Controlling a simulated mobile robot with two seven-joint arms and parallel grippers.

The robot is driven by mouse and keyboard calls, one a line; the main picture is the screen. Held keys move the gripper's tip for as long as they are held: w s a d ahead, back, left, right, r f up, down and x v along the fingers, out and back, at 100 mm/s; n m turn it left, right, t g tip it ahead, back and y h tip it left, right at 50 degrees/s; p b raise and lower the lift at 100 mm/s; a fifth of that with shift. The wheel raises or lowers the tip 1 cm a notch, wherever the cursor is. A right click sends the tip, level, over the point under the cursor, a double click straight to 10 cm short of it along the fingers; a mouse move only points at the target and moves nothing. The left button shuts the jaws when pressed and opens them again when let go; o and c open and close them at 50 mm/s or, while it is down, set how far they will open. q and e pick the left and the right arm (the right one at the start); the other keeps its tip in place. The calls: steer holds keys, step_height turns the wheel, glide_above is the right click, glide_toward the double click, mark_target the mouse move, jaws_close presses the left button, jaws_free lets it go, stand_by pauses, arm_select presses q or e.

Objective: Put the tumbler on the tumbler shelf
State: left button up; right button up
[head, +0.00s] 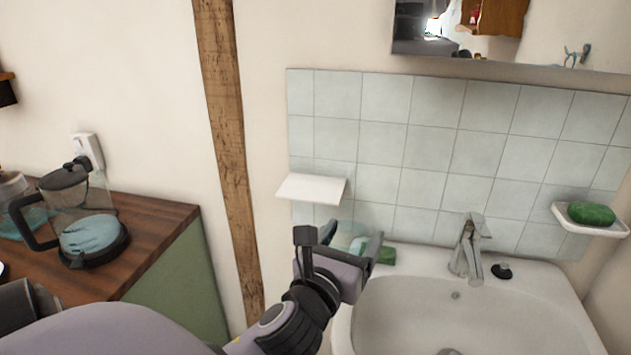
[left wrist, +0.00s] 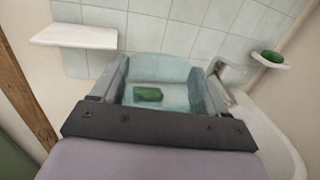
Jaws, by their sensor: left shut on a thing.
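The tumbler (head: 344,237) is clear, pale bluish glass. My left gripper (head: 350,258) is shut on it, in the air over the back left corner of the washbasin. In the left wrist view the tumbler (left wrist: 160,68) sits between the two fingers, and its lower part is partly hidden by the gripper body. The tumbler shelf (head: 312,188) is a small white ledge on the tiled wall, bare on top. In the head view it is above and left of the gripper; it also shows at the upper left of the left wrist view (left wrist: 75,37). My right gripper is not in view.
The washbasin (head: 565,300) has a chrome tap (head: 468,245) and a black plug beside it. A green block (head: 387,255) lies on its rim beside the gripper. A soap dish (head: 590,226) holds green soap at right. A wooden post (head: 228,140) and a counter with a coffee pot (head: 85,225) are left.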

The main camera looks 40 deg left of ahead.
arm_select(q)
steer(key=s+a+r+n+g+y+p, duration=0.2)
steer(key=s+a+r+n+g+y, duration=0.15)
steer(key=a+r+y, duration=0.6)
step_height(320, 180, up, 2)
steer(key=h+b, duration=0.4)
glide_above(327, 148)
steer(key=v, duration=0.5)
steer(key=shift+w+n+y, duration=0.1)
steer(key=shift+n+y, duration=0.15)
steer(key=shift+n, duration=0.2)
step_height(327, 148, down, 3)
steer(key=shift+w+a+r, duration=0.1)
steer(key=shift+w+r, duration=0.1)
step_height(327, 148, down, 4)
steer(key=shift+r+b, duration=0.1)
steer(key=shift+b, duration=0.35)
steer(key=shift+w+a+f, duration=0.1)
steer(key=shift+a+f, duration=0.05)
steer(key=shift+f, duration=0.2)
steer(key=o, duration=0.9)
steer(key=shift+f, duration=0.2)
